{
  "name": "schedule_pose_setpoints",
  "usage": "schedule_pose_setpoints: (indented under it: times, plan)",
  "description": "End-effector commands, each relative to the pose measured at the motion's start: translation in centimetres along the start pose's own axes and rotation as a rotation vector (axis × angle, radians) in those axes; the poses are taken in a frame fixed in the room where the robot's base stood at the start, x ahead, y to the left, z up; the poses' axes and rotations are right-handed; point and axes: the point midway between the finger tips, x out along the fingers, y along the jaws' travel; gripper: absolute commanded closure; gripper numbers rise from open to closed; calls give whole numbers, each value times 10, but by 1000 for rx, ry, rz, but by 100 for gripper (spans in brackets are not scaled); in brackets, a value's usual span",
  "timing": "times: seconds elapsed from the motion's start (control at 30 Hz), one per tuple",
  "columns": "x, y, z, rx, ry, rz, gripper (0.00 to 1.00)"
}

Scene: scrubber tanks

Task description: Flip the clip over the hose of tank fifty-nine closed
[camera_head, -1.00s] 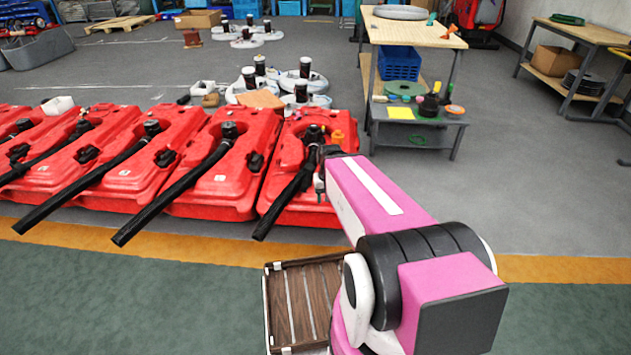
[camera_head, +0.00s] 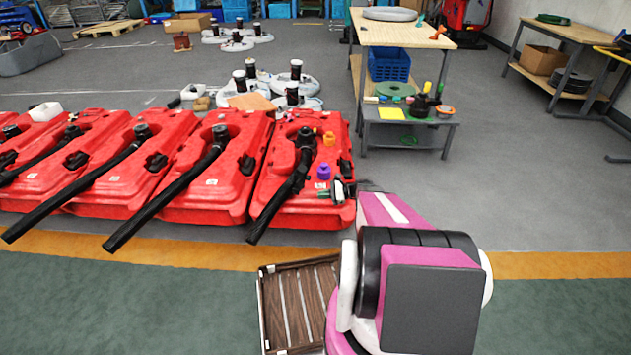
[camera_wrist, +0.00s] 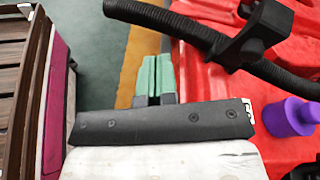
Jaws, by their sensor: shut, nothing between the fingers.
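The rightmost red tank (camera_head: 325,205) carries a black hose (camera_head: 270,212) that runs from its neck down over the front edge. A black blocky clip (camera_head: 297,181) sits on this hose; in the wrist view the clip (camera_wrist: 262,35) is at the upper right, and I cannot tell whether it is fully closed. No tank number is readable. My gripper (camera_head: 340,188) is at the tank's right front edge, right of the hose. In the wrist view its green fingertips (camera_wrist: 154,75) are together and empty, below and left of the clip, apart from it.
A purple knob (camera_head: 323,172) and an orange cap (camera_head: 329,139) stand on the same tank. More red tanks (camera_head: 190,190) with hoses line up to the left. A slatted wooden crate (camera_head: 262,310) is beside my arm.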

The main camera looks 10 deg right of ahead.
Motion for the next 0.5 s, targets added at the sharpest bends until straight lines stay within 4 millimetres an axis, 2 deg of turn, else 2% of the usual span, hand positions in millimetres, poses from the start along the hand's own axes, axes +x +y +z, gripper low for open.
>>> schedule_pose_setpoints:
  times: [0.03, 0.2, 0.33, 0.5]
  plan:
    - [-9, -11, -21, 57, -47, -62, 100]
    - [-40, -33, -57, 214, -209, -245, 100]
    - [-61, -42, -77, 293, -305, -344, 100]
    - [-78, -47, -90, 340, -374, -410, 100]
